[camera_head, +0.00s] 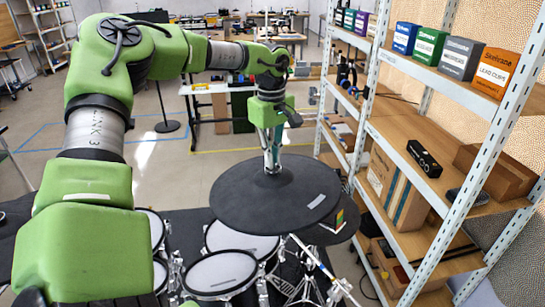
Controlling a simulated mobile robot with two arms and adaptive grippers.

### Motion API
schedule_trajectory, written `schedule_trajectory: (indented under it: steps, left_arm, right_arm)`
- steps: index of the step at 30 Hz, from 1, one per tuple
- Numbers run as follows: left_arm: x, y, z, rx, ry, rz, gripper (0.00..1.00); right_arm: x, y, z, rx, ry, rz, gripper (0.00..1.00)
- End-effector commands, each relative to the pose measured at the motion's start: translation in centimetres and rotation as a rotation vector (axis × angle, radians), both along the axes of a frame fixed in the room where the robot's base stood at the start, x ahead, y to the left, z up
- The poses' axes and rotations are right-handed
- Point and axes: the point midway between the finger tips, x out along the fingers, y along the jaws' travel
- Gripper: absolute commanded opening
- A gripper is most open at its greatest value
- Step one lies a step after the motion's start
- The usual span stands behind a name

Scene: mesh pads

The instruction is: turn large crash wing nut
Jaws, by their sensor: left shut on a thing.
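The large black crash pad (245,208) sits tilted slightly in the middle of the view, above the drums. My left gripper (272,166) comes down from above at the pad's centre, with its fingers pointing down. It is shut on the wing nut at the top of the pad's post. The nut itself is mostly hidden by the fingers and too small to make out. My right gripper is not in view.
White mesh drum pads (221,273) on a rack stand below and left of the crash. Another dark pad (335,228) is partly hidden behind it. A metal shelf (425,185) with boxes stands close on the right. Open floor lies behind left.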

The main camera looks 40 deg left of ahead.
Motion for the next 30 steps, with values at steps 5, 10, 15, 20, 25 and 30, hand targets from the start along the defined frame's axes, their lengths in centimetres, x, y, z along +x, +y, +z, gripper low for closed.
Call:
schedule_trajectory:
  steps: [5, 10, 15, 20, 25, 30]
  left_arm:
    - [0.2, 0.0, 0.1, 0.002, -0.001, 0.062, 0.00]
    - [0.3, 0.0, 0.0, 0.002, 0.011, 0.176, 0.00]
    - [0.4, 0.0, 0.1, 0.003, 0.025, 0.329, 0.00]
    - [0.4, 0.0, 0.2, 0.003, 0.040, 0.481, 0.00]
    - [0.4, 0.0, 0.3, 0.002, 0.057, 0.643, 0.00]
    - [0.5, 0.1, 0.4, 0.001, 0.072, 0.803, 0.00]
  right_arm:
    - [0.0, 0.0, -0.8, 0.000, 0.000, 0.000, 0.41]
    - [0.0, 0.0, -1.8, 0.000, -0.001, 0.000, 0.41]
    - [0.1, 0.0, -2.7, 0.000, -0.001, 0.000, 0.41]
    - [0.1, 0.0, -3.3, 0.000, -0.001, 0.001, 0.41]
    - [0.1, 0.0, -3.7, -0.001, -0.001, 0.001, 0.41]
    - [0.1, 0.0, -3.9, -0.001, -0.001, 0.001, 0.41]
